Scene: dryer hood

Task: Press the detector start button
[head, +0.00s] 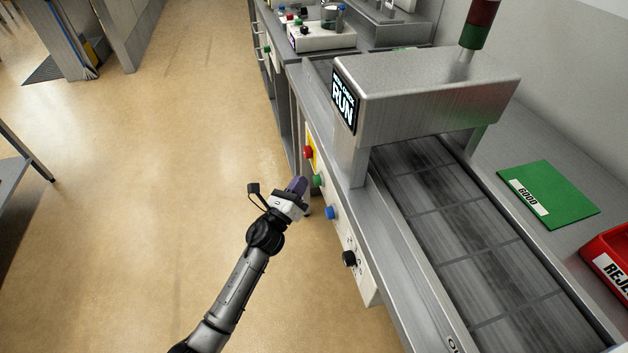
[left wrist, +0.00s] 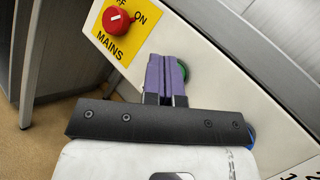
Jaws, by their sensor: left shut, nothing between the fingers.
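The green button (head: 317,181) is on the pale front panel of the detector bench, between the red knob and the blue button. My left gripper (head: 299,184) is shut and empty, its purple fingertips right by the green button. In the left wrist view the fingers (left wrist: 166,76) cover most of the green button (left wrist: 185,70); only its edge shows at their right. Whether the tips touch it I cannot tell. The detector hood (head: 430,90) carries a display (head: 344,100) reading "RUN". My right gripper is not in view.
The red MAINS knob (left wrist: 118,20) sits on a yellow plate beside the fingers. The blue button (head: 330,213) and a black knob (head: 348,259) are further along the panel. A conveyor belt (head: 450,225), green GOOD plate (head: 555,197) and red reject bin (head: 612,253) lie right.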

